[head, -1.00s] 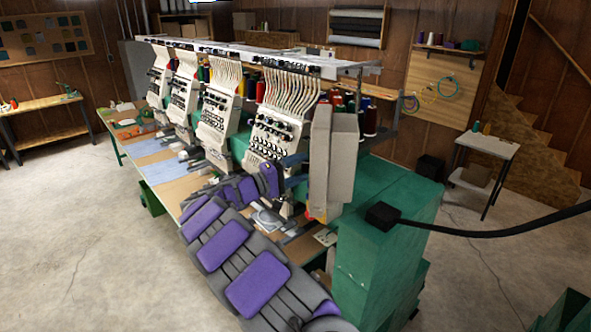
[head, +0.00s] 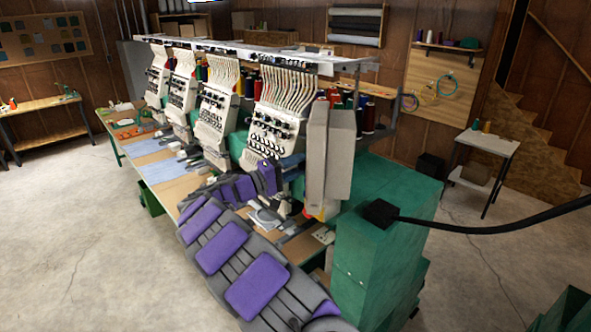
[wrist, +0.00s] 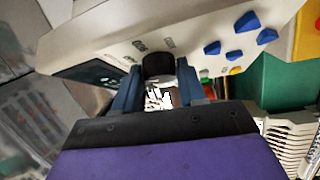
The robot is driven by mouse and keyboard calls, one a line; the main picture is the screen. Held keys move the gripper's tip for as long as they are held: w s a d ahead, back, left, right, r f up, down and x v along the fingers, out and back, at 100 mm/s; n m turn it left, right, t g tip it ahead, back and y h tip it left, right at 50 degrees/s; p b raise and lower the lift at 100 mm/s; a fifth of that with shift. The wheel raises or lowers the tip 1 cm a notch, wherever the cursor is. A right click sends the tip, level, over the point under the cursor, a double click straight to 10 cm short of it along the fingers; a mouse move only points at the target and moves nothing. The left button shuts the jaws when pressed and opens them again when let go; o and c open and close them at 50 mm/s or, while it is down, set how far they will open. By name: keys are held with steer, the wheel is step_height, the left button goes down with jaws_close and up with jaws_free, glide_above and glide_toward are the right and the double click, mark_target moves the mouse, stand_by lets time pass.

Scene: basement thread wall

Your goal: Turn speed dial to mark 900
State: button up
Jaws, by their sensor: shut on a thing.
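The speed dial is a black knob (wrist: 158,66) on the underside edge of a cream control panel (wrist: 120,38) in the wrist view. My gripper (wrist: 158,88) has its two blue-grey fingers on either side of the knob and is shut on it. The dial's marks are too small to read, so its setting cannot be told. In the head view my arm reaches to the control box (head: 330,160) at the right end of the embroidery machine (head: 275,130); the dial is hidden there.
Blue buttons (wrist: 232,47) and a dark screen (wrist: 95,72) are on the panel near the knob. A red and yellow part (wrist: 308,40) sits at its right. A green cabinet (head: 375,255) with a black cable (head: 480,231) stands right of my arm.

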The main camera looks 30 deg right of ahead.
steer(key=shift+w+d+f+m+g+h+b, duration=0.15)
steer(key=shift+m+g+h+b, duration=0.45)
steer(key=shift+m+g+b, duration=1.05)
steer(key=shift+w+a+f+m+g+h+b, duration=0.2)
steer(key=shift+m+g+h+b, duration=0.5)
steer(key=shift+m+b, duration=1.75)
steer(key=shift+d+f+m+g+h+b, duration=0.25)
steer(key=shift+m+g+h+b, duration=0.25)
steer(key=shift+m+g+b, duration=1.2)
steer(key=shift+m, duration=0.7)
